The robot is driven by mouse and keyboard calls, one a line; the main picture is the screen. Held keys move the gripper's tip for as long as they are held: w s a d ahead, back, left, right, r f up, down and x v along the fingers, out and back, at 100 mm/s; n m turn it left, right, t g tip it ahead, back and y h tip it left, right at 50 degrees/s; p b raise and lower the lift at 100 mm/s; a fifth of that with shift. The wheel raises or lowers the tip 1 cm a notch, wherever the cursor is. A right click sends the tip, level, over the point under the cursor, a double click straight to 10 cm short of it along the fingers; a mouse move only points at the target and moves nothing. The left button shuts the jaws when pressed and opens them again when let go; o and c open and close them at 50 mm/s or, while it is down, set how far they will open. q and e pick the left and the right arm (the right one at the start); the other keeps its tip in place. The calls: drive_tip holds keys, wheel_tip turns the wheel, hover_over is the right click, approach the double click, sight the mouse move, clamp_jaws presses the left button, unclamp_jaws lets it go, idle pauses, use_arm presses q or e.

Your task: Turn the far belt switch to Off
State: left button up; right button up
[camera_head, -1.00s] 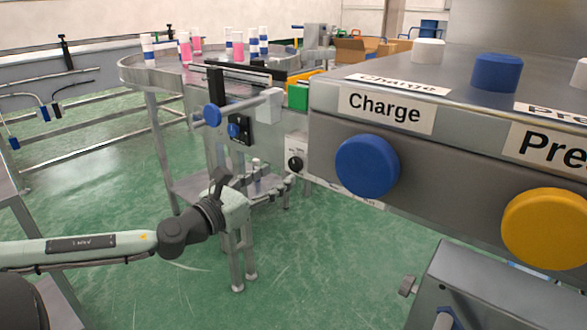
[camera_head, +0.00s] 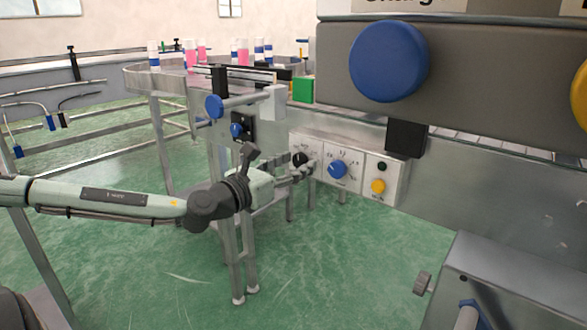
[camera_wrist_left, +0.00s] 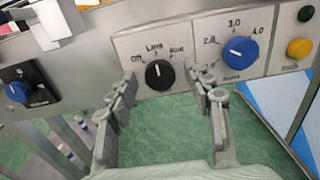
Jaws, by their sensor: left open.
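A black knob (camera_wrist_left: 159,75) sits on a pale panel (camera_wrist_left: 185,28) with marks that read like Off, Line and Run. Its pointer seems to face up, near the middle mark. My left gripper (camera_wrist_left: 160,80) is open, with one finger on each side of the knob. I cannot tell whether either finger touches it. In the head view the left gripper (camera_head: 305,170) is at the panel's left end, partly hiding the black knob (camera_head: 300,158). A separate black switch box (camera_wrist_left: 27,90) with a blue knob is further left. I see no right gripper.
A blue dial (camera_head: 337,169) and a yellow button (camera_head: 378,186) sit right of the black knob. Green floor (camera_head: 170,265) lies open below.

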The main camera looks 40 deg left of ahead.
use_arm(q)
drive_tip(key=c, duration=1.2)
drive_tip(key=shift+o, duration=0.2)
drive_tip(key=shift+n+p, duration=0.35)
drive_tip(key=shift+n, duration=0.75)
drive_tip(key=n+p, duration=0.3)
drive_tip(key=n, duration=0.1)
drive_tip(key=shift+r+p, duration=0.15)
drive_tip(key=shift+p, duration=0.15)
drive_tip(key=n+p, duration=0.2)
drive_tip(key=n, duration=0.1)
drive_tip(key=shift+f+n, duration=0.2)
drive_tip(key=shift+n, duration=0.2)
use_arm(e)
wheel_tip(320, 180, down, 16)
drive_tip(key=s+g, duration=0.1)
drive_tip(key=shift+y, duration=0.3)
drive_tip(key=shift+s, duration=0.15)
